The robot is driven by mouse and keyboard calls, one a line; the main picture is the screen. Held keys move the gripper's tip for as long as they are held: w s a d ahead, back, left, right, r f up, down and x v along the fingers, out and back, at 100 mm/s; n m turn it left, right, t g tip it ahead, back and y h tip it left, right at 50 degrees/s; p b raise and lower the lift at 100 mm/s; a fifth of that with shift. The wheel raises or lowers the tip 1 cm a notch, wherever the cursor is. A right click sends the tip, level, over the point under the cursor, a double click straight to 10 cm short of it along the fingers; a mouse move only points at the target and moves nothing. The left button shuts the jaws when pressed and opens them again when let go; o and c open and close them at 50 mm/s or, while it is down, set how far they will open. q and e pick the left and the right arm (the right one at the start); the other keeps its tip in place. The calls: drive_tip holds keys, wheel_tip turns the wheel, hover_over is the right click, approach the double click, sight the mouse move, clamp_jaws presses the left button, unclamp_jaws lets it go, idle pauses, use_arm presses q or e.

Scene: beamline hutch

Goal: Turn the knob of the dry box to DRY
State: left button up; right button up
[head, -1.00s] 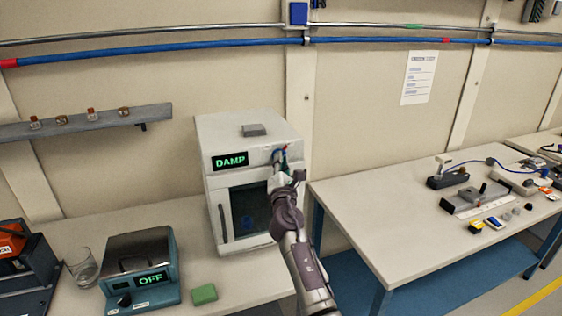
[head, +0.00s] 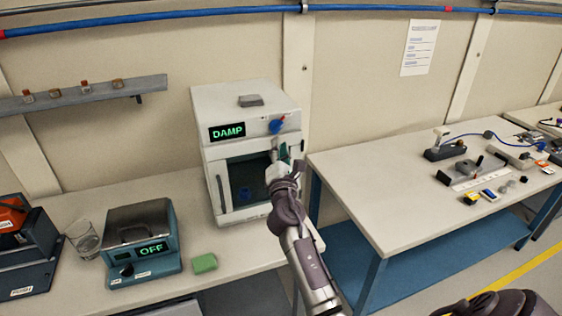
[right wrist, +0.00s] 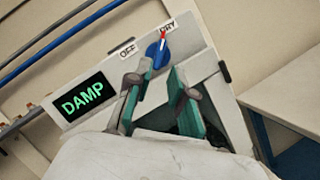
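The dry box (head: 209,160) is a white cabinet with a dark door window, and its green display (head: 227,132) reads DAMP. Its blue knob (head: 275,126) has a red-tipped pointer. In the right wrist view the knob (right wrist: 156,54) sits between the OFF label (right wrist: 127,51) and the DRY label (right wrist: 168,27), its pointer toward DRY. My right gripper (head: 284,153) is just below the knob. In the right wrist view its green-padded fingers (right wrist: 158,85) are apart with nothing between them, the knob beyond their tips. My left gripper is not in view.
A blue device (head: 143,256) reading OFF, a glass (head: 83,239) and a green block (head: 204,263) stand on the left bench. A grey block (head: 251,101) lies on the dry box. The right table (head: 370,190) has clear room at its near left; small tools lie farther right.

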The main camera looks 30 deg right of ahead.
drive_tip(key=v, duration=0.5)
drive_tip(key=shift+s+a+f, duration=0.1)
drive_tip(key=shift+s+a, duration=0.1)
drive_tip(key=shift+s, duration=0.15)
